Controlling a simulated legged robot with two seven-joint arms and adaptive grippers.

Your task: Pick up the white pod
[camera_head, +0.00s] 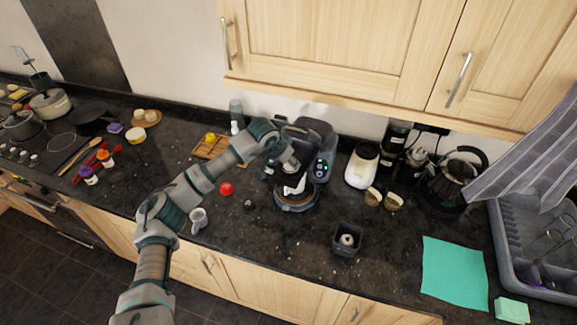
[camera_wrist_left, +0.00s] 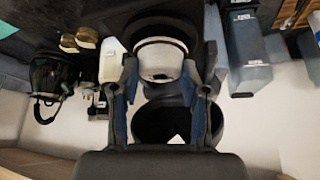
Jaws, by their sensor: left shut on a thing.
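My left arm reaches in from the lower left of the head view, and its gripper (camera_head: 290,170) is at the front of the black coffee machine (camera_head: 318,140). A white piece (camera_head: 294,187) shows just below the gripper, over the machine's round drip tray; its full shape is hidden. In the left wrist view the two fingers (camera_wrist_left: 160,85) stand either side of a pale round thing (camera_wrist_left: 160,60) with a dark rim above it. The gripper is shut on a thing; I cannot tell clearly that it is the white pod. My right gripper is not in view.
A small dark bin (camera_head: 347,240) with a pale thing inside stands front right of the machine. A red pod (camera_head: 226,188) and a white cup (camera_head: 198,218) are to the left. A white appliance (camera_head: 361,166) stands right. The teal cloth (camera_head: 454,274) lies near the dish rack.

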